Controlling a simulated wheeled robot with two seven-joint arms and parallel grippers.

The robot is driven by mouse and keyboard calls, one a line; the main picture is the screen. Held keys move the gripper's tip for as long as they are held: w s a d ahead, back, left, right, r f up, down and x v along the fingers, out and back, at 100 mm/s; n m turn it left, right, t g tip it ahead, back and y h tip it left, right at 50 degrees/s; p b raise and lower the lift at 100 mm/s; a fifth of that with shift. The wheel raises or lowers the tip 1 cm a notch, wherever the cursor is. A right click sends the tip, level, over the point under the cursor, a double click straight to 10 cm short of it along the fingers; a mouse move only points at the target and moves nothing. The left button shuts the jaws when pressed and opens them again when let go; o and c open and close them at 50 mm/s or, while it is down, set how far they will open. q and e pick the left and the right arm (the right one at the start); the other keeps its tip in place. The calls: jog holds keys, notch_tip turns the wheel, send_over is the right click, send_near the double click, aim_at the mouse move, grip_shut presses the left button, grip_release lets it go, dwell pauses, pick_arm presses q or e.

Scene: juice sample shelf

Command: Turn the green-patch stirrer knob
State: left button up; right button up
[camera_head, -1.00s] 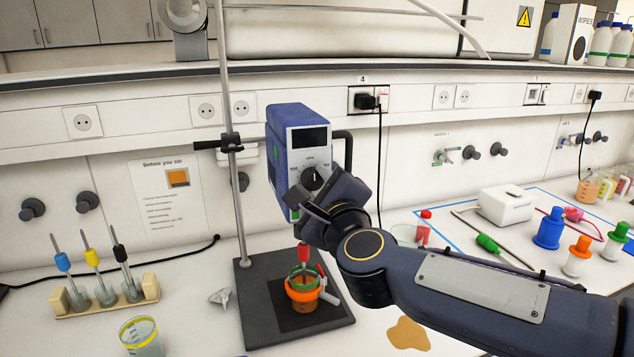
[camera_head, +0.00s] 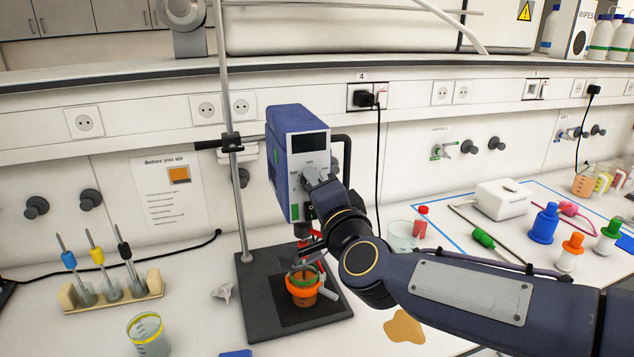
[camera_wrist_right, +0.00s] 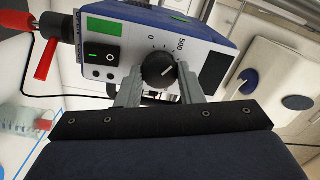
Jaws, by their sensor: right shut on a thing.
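The blue and white overhead stirrer (camera_head: 292,130) hangs on a stand rod above a dark base plate. Its front has a dark display and a green patch (camera_head: 295,212), which also shows in the wrist view (camera_wrist_right: 103,26). The dark round knob (camera_wrist_right: 158,70) has a white pointer line and a printed scale with 0 and 500. My right gripper (camera_head: 317,176) is at the stirrer's front, its two grey fingers on either side of the knob, shut on it. In the head view the gripper hides the knob. My left gripper is not in view.
A rack of stirring rods (camera_head: 112,290) and a yellow-rimmed beaker (camera_head: 149,335) are at left. Bottles (camera_head: 546,226) and a white box (camera_head: 503,200) are at right. A brown spill (camera_head: 404,327) lies in front.

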jog(key=shift+n+p, duration=2.95)
jog(key=shift+n, duration=3.35)
jog(key=o, duration=1)
jog(key=shift+s, duration=0.15)
jog(key=b+v, duration=0.1)
jog(key=v, duration=0.6)
jog(key=shift+s+d, duration=0.2)
jog(key=shift+s, duration=0.05)
